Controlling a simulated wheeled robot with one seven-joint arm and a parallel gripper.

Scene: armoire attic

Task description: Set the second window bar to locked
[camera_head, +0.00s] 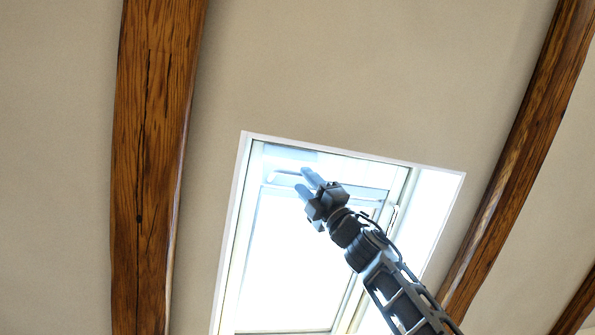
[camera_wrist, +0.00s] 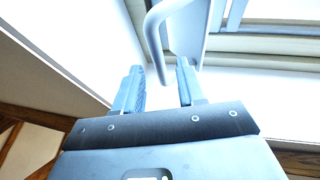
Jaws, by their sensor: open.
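A skylight window (camera_head: 285,260) is set in the sloped ceiling, with a pale bar (camera_head: 288,175) across its top. In the wrist view the bar (camera_wrist: 153,35) is a white bent rod beside a flat pale plate (camera_wrist: 188,35). My gripper (camera_head: 305,180) is raised to the top of the window, over the bar in the head view. In the wrist view my gripper (camera_wrist: 160,68) is open, and the rod's lower end shows between its two fingers. I cannot tell whether they touch. Part of the bar is hidden behind the gripper in the head view.
Wooden beams run along the ceiling to the left (camera_head: 155,170) and right (camera_head: 520,150) of the window. The window recess has a white edge (camera_head: 350,153) around it. The plain ceiling (camera_head: 330,70) above the window is clear.

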